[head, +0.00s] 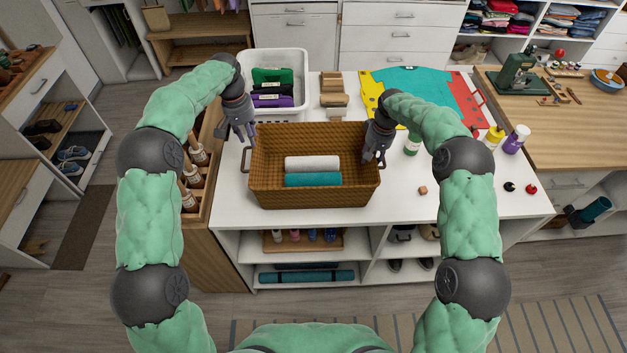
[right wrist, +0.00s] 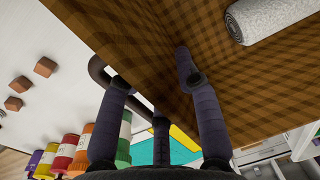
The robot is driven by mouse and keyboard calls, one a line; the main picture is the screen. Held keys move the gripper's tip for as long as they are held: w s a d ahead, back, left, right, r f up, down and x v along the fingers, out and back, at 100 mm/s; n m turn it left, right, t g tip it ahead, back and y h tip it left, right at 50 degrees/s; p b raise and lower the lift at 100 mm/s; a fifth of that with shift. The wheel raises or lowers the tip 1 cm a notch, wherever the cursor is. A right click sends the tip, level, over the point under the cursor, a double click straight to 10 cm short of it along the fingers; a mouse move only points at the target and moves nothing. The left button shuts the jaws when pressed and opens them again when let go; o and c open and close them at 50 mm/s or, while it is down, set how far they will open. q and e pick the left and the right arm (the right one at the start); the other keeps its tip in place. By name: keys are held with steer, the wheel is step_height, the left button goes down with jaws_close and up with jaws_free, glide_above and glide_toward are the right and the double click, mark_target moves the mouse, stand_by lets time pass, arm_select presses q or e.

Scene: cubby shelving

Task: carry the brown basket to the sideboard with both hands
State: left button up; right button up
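The brown woven basket (head: 315,195) stands upright on the white table (head: 420,205), near its front edge. It holds a light grey roll (head: 312,163) and a teal roll (head: 313,180). My left gripper (head: 238,136) is open, pointing down just above the basket's left handle (head: 246,160). My right gripper (head: 376,155) is at the basket's right end. In the right wrist view its fingers (right wrist: 150,80) are spread, beside the dark handle (right wrist: 97,68) and the woven wall (right wrist: 135,45). I see no firm grip there. Which furniture is the sideboard is not clear.
A white crate (head: 292,62) with folded items stands behind the basket. Bottles (head: 515,139) and small blocks (head: 423,190) lie to the right. A wood-topped cabinet (head: 540,135) at right carries a green machine (head: 516,74); its front part is clear. White drawers (head: 400,40) stand behind.

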step_height(320, 180, up, 9)
steer(key=shift+d+r, duration=0.2)
steer(key=shift+d, duration=0.25)
stand_by(0.3)
